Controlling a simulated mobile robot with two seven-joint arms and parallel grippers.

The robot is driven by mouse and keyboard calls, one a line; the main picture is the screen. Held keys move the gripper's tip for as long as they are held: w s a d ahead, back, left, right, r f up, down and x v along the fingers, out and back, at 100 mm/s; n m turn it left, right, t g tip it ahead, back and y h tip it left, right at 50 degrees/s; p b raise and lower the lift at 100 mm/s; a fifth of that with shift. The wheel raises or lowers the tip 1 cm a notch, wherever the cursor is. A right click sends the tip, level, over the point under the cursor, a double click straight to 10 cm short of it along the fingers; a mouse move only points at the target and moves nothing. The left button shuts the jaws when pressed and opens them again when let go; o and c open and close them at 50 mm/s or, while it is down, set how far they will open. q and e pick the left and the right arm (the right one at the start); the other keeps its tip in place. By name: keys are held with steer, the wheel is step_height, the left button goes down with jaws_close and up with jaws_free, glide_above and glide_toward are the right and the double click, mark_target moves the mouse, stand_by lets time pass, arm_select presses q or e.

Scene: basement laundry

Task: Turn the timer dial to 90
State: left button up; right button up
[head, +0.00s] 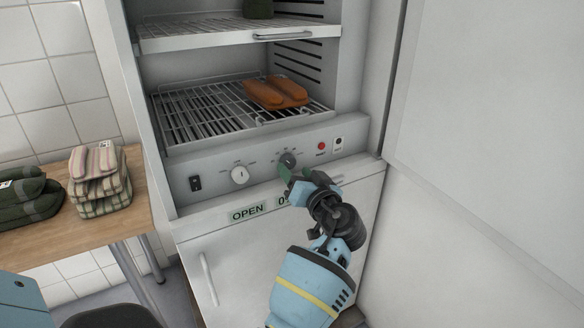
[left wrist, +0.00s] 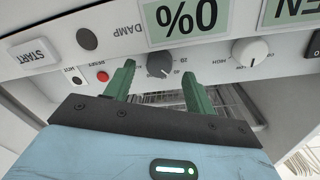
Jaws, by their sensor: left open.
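The control panel of the white cabinet has a dark grey dial (head: 288,160) and, to its left, a white dial (head: 240,175). Numbers ring the grey dial, but I cannot read a timer label. My left gripper (head: 291,180) is open and empty in front of the panel, just below the grey dial. In the left wrist view, which is upside down, the grey dial (left wrist: 160,65) appears between the two green fingertips (left wrist: 158,72). I cannot tell whether they touch it. The white dial (left wrist: 250,51) is off to the side. My right gripper is out of view.
A display (left wrist: 187,18) reads 0%, and a sign (head: 248,213) reads OPEN. The panel also has a red button (head: 321,146) and a black switch (head: 195,183). Orange folded cloths (head: 277,93) lie on the rack above. The open door (head: 490,120) stands at right.

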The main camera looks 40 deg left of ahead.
mark_target(288, 162)
arm_select(q)
steer(key=shift+x, duration=1.45)
steer(key=c, duration=1)
